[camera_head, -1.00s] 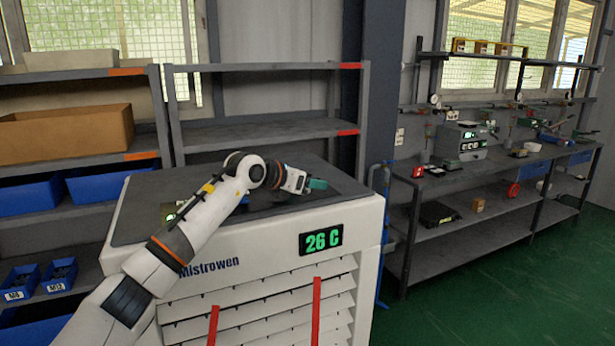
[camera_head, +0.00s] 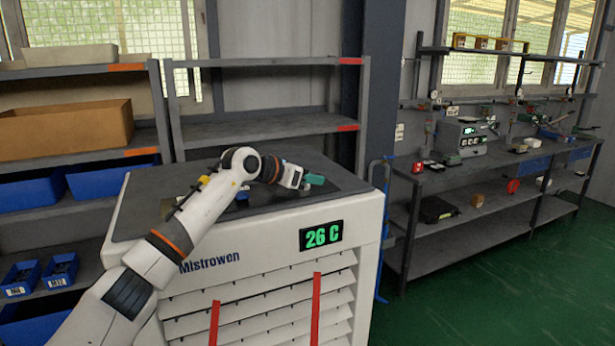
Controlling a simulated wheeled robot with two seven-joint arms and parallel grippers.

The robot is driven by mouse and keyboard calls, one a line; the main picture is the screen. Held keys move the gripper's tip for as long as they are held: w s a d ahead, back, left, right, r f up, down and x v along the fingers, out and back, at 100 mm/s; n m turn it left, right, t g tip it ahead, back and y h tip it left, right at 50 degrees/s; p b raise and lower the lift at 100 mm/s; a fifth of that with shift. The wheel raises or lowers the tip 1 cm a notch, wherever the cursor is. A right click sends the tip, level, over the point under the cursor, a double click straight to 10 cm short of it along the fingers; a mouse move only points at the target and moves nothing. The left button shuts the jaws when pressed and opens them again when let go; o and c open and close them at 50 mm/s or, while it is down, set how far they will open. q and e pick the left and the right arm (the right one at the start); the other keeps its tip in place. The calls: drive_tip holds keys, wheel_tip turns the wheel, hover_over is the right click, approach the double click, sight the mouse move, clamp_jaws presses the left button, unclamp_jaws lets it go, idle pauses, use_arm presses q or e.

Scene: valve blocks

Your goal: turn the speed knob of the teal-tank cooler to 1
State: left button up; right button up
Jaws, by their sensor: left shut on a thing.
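A white cooler (camera_head: 265,262) marked "Mistrowen" stands in front of me, with a dark grey top (camera_head: 335,190) and a green "26 C" display (camera_head: 321,236). I see no teal tank on it and cannot make out a speed knob or its setting. My left arm reaches in from the left across the top. My left gripper (camera_head: 303,180) is above the right part of the top, shut on a small teal piece (camera_head: 315,179) at its tip. The jaws are too small to make out clearly. Part of the top is hidden behind my arm. My right gripper is not in view.
Shelves with blue bins (camera_head: 105,181) and a brown box (camera_head: 68,130) stand behind at the left. A workbench (camera_head: 470,180) with instruments runs along the right. A blue hand truck (camera_head: 383,225) stands beside the cooler. Green floor is free at the lower right.

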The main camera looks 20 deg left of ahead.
use_arm(q)
drive_tip(key=m+g+h, duration=0.1)
drive_tip(key=m+h, duration=0.1)
drive_tip(key=m+g+h+p, duration=0.1)
drive_tip(key=m+h, duration=0.1)
drive_tip(key=shift+s+d+r+g, duration=0.1)
drive_tip(key=shift+d+r+g, duration=0.1)
drive_tip(key=shift+d+g, duration=0.1)
drive_tip(key=shift+s+m+g+h+p, duration=0.15)
drive_tip(key=shift+m+g+h+p, duration=0.6)
drive_tip(key=shift+m, duration=0.25)
drive_tip(key=shift+d+m+g+h+p, duration=0.1)
drive_tip(key=shift+m+g+h+p, duration=0.25)
drive_tip(key=shift+m+g+p, duration=0.2)
drive_tip(key=shift+s+f+m+g+p, duration=0.1)
drive_tip(key=shift+f+m+g+p, duration=0.05)
drive_tip(key=shift+m+g+p, duration=0.3)
drive_tip(key=o, duration=1)
drive_tip(key=shift+h, duration=0.3)
drive_tip(key=p+v, duration=0.4)
drive_tip(key=v, duration=0.6)
drive_tip(key=shift+s+a+r, duration=0.15)
drive_tip(key=shift+a+r, duration=0.1)
drive_tip(key=shift+s+a+r, duration=0.15)
drive_tip(key=shift+s+a, duration=0.2)
drive_tip(key=shift+a, duration=0.2)
